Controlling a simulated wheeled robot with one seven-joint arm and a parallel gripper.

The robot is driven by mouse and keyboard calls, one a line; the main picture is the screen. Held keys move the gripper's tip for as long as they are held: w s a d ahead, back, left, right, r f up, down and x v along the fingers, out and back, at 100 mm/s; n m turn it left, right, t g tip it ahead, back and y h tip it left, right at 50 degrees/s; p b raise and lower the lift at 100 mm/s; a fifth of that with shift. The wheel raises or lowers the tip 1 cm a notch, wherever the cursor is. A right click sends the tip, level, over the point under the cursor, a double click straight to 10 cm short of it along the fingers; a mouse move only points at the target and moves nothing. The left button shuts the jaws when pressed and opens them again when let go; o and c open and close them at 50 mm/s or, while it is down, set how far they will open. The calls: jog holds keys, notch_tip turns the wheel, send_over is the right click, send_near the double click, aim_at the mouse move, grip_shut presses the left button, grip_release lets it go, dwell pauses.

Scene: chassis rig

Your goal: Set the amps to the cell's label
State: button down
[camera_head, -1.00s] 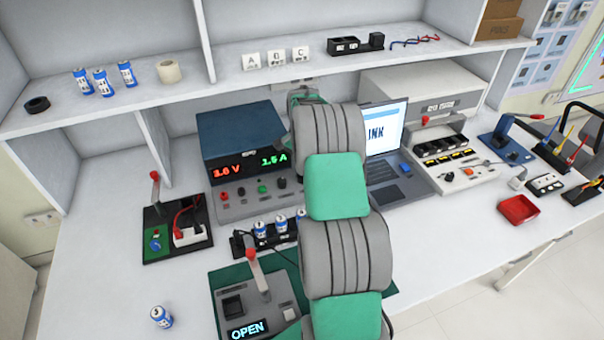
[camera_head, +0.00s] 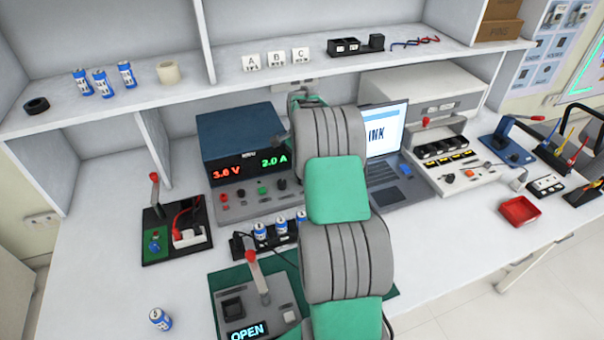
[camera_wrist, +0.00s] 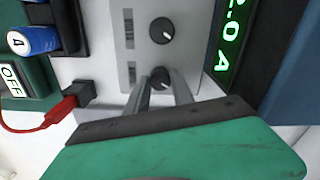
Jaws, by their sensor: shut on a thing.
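The power supply (camera_head: 240,135) is a dark blue box with a grey front panel. It reads 3.0 V in red and 2.0 A in green; the amps readout (camera_wrist: 228,35) also shows in the wrist view. My gripper (camera_wrist: 160,90) is shut on the lower dark knob (camera_wrist: 160,75) in the wrist view. A second knob (camera_wrist: 162,30) sits above it, apart from my fingers. Blue cells (camera_head: 260,231) stand in a black holder, and a loose blue cell (camera_head: 160,319) stands at the front left. Their full labels are too small to read. My arm hides my gripper in the head view.
A green-based device with an OPEN display (camera_head: 247,331) and red-handled lever stands in front. A laptop (camera_head: 385,150) is right of the supply. A red lead (camera_wrist: 50,115) lies near my gripper.

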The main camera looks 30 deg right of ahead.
jog(key=c, duration=1.1)
grip_release()
notch_tip(320, 180, up, 8)
jog(key=shift+f+b, duration=0.1)
jog(key=shift+b, duration=0.25)
